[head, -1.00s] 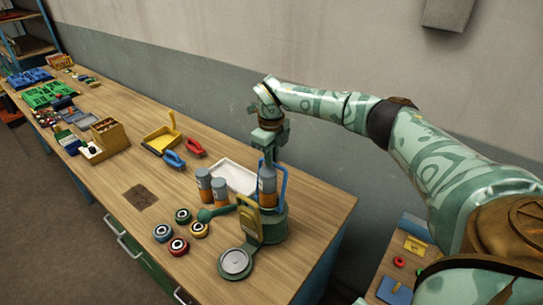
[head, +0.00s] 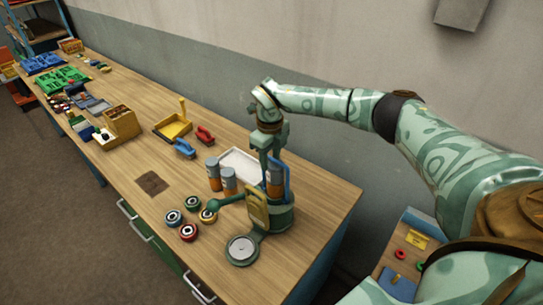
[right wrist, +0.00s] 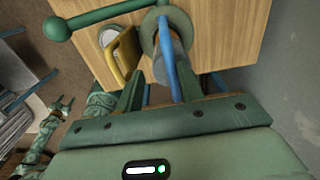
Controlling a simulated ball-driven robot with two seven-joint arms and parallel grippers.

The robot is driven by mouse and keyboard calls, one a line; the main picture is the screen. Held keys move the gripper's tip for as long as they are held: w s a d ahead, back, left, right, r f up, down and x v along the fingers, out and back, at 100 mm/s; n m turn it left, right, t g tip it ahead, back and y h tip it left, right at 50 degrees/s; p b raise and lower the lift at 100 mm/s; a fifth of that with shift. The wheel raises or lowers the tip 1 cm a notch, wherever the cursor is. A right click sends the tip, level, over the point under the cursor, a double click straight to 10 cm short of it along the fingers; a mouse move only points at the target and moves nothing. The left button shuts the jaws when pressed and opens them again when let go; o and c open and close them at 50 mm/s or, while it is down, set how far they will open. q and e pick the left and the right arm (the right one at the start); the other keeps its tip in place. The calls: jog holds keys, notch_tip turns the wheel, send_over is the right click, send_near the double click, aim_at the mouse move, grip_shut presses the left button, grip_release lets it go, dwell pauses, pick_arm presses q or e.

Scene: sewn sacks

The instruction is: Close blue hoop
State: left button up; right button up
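The blue hoop (head: 287,182) stands upright at the right of a green fixture (head: 276,218) near the table's right end. A grey-and-orange cylinder (head: 274,180) stands in the fixture beside it. In the right wrist view the hoop (right wrist: 167,48) runs down between the fingers of my right gripper (right wrist: 160,92). That gripper (head: 268,150) points down over the fixture, its fingers apart; I see no clear contact with the hoop. The fixture also has a yellow plate (head: 257,206), a grey disc (head: 241,249) and a ball-ended green lever (head: 213,203). A patterned arm end (right wrist: 60,108), possibly my left gripper, shows small at left.
Two grey-and-orange cylinders (head: 229,181) and a white tray (head: 241,164) stand close behind the fixture. Several coloured rollers (head: 188,232) lie left of it. Red (head: 205,135) and blue (head: 184,148) handled items and a yellow tray (head: 173,129) are farther back. The wall is close at right.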

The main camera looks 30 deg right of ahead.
jog(key=shift+w+a+r, duration=0.1)
jog(key=shift+r, duration=0.05)
jog(key=shift+r, duration=0.3)
notch_tip(320, 180, up, 16)
jog(key=b, duration=0.1)
jog(key=shift+f, duration=0.2)
dwell(0.4)
